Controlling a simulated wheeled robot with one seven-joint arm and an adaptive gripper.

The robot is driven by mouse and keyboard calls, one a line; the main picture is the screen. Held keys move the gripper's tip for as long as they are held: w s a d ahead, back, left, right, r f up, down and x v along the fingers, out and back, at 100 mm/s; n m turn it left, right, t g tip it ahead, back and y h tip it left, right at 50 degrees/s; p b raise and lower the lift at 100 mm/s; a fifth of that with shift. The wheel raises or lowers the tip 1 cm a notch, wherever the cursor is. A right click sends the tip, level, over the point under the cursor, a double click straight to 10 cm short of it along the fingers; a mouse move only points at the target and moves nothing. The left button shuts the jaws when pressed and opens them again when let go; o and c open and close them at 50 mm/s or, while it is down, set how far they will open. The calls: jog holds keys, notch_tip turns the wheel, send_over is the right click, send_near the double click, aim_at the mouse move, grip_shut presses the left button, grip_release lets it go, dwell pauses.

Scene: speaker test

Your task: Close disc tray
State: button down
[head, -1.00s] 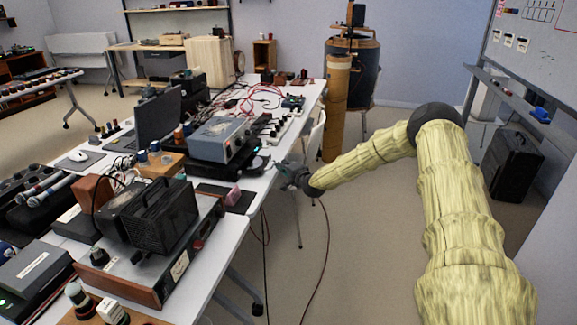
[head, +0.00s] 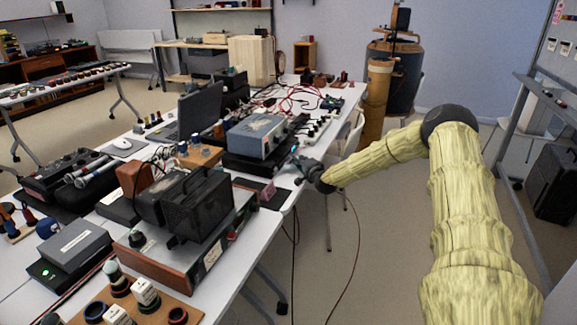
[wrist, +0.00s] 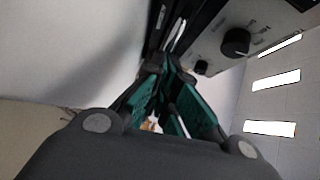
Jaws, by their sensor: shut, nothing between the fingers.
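A flat black player (head: 243,163) lies on the long white table, under a blue-grey instrument (head: 262,135). My gripper (head: 296,160) is shut and empty at the player's right front, over the table's edge. In the head view I cannot make out the disc tray apart from the gripper and the dark front. In the wrist view my gripper (wrist: 163,68) has its teal-padded fingers together, pointing at a dark edge with a pale strip (wrist: 180,33). Whether the fingertips touch it I cannot tell. The instrument's panel with a black knob (wrist: 236,42) is just above right.
A small dark pink block (head: 267,193) lies on a dark mat in front of the player. An amplifier with wooden sides (head: 190,265) stands nearer me. A laptop (head: 198,112) and red cables stand behind. Floor right of the table is open, with hanging cables.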

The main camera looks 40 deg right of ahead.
jog(key=shift+w+a+r, duration=0.1)
dwell(0.4)
jog(key=shift+s+d, duration=0.2)
jog(key=shift+s, duration=0.05)
jog(key=s, duration=0.1)
jog(key=s+d, duration=0.1)
jog(key=s+d+r, duration=0.1)
jog(key=s, duration=0.1)
jog(key=v, duration=0.8)
jog(key=shift+s+a, duration=0.2)
jog(key=shift+s, duration=0.2)
